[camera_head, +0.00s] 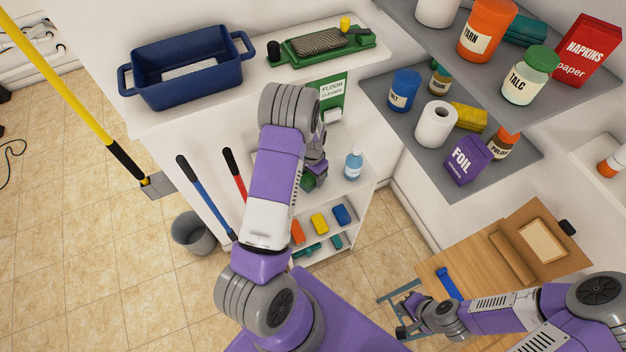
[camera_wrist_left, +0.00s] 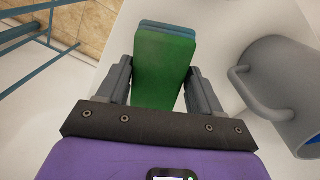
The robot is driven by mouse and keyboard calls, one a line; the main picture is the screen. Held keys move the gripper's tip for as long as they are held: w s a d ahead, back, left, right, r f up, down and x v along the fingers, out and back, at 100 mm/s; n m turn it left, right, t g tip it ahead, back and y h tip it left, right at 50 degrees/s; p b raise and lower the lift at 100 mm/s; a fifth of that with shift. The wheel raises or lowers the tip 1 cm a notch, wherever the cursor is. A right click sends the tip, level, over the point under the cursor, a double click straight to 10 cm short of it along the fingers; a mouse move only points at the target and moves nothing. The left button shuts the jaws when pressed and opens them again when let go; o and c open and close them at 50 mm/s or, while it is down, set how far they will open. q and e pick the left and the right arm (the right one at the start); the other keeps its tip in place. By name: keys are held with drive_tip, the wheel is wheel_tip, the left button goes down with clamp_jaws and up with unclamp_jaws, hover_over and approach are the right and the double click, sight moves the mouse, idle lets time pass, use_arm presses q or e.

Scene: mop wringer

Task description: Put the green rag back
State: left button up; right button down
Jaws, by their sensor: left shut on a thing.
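The green rag (camera_wrist_left: 163,68) is a folded block between the two fingers of my left gripper (camera_wrist_left: 160,85) in the left wrist view, with a blue edge at its far end. The left gripper is shut on it. In the head view the green rag (camera_head: 308,183) shows partly below my left gripper (camera_head: 314,172), in front of the white shelf unit (camera_head: 340,199); my arm hides part of both. I cannot tell whether the rag touches a shelf. My right gripper (camera_head: 406,315) is open and empty at the lower right, near a wooden surface.
A grey mug-like vessel (camera_wrist_left: 282,85) is right of the rag. A blue tub (camera_head: 190,70) sits on top.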

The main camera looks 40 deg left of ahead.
sight(313, 180)
use_arm(q)
drive_tip(key=shift+w+f, duration=0.1)
drive_tip(key=shift+f, duration=1.9)
drive_tip(key=o, duration=1.1)
drive_tip(key=shift+o, duration=0.2)
drive_tip(key=shift+r, duration=0.15)
wheel_tip(313, 180, up, 12)
drive_tip(key=shift+f+b, duration=0.1)
drive_tip(key=shift+b, duration=0.2)
drive_tip(key=s+d+f+n+h, duration=0.15)
drive_tip(key=s+d+f, duration=0.35)
drive_tip(key=d+f, duration=0.6)
drive_tip(key=s+d+f+n+h, duration=0.1)
drive_tip(key=s+d+n+h, duration=0.1)
drive_tip(key=s+d, duration=0.9)
drive_tip(key=d, duration=0.4)
drive_tip(key=shift+s+d+f+t+h, duration=0.3)
drive_tip(key=shift+s+f+h, duration=0.05)
drive_tip(key=shift+f, duration=0.05)
